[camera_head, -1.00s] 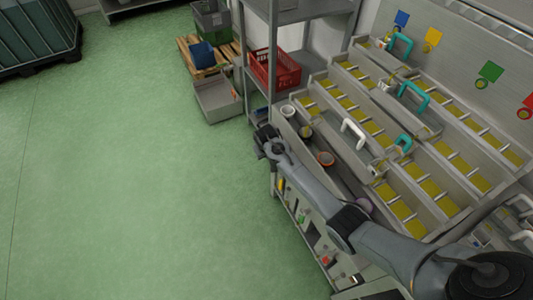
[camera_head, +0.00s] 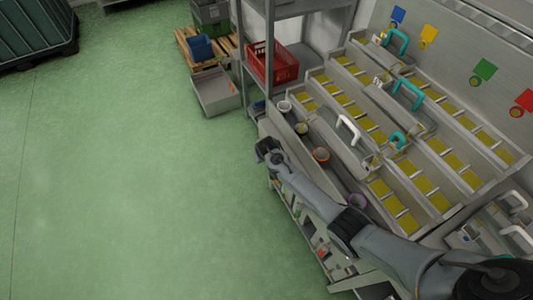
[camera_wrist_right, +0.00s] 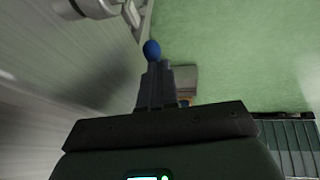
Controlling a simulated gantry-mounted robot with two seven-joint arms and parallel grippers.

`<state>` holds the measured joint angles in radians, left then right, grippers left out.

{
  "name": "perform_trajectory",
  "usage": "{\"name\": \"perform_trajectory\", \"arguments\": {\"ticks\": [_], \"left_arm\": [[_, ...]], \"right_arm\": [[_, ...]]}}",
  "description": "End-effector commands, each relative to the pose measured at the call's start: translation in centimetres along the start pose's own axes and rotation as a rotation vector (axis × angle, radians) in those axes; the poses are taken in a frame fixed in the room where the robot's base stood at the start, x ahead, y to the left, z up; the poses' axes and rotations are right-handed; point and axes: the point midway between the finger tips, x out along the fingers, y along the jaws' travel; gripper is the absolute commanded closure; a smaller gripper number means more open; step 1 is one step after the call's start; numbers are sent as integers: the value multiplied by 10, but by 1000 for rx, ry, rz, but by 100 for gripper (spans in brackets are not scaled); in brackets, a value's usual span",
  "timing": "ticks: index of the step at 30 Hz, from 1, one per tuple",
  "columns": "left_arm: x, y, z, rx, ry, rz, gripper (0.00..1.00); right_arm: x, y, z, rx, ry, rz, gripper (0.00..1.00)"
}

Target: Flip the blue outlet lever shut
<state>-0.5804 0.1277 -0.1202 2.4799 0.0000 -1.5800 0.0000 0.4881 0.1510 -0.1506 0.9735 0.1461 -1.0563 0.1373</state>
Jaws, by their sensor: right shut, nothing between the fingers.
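A round blue knob (camera_wrist_right: 151,50), which looks like the blue lever's tip, shows in the right wrist view. It lies just past my right fingertips (camera_wrist_right: 156,66), touching or nearly so; I cannot tell which. A grey metal fitting (camera_wrist_right: 132,16) is just above and left of the knob. In the head view my right gripper (camera_head: 268,152) is at the front left edge of the stepped metal trough unit (camera_head: 340,165). It is shut and empty. The lever cannot be made out in the head view. My left gripper is out of view.
Teal handles (camera_head: 408,92) and a white handle (camera_head: 349,128) rise from the troughs. A shelf with a red crate (camera_head: 272,63) stands behind. Green floor (camera_head: 120,180) at left is clear.

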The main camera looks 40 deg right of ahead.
Motion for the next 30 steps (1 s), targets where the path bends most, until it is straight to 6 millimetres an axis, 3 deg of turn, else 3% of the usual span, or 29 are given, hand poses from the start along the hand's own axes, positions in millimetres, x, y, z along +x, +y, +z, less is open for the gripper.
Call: {"name": "perform_trajectory", "arguments": {"ticks": [8,14,19,30], "left_arm": [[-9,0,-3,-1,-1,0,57],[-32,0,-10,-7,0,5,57],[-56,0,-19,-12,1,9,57],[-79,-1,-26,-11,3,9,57]], "right_arm": [[-7,0,-2,0,-1,0,100],[-26,-3,-6,0,-1,-1,100],[-45,-5,-8,1,-1,1,100],[-106,-5,9,1,1,2,100]]}}
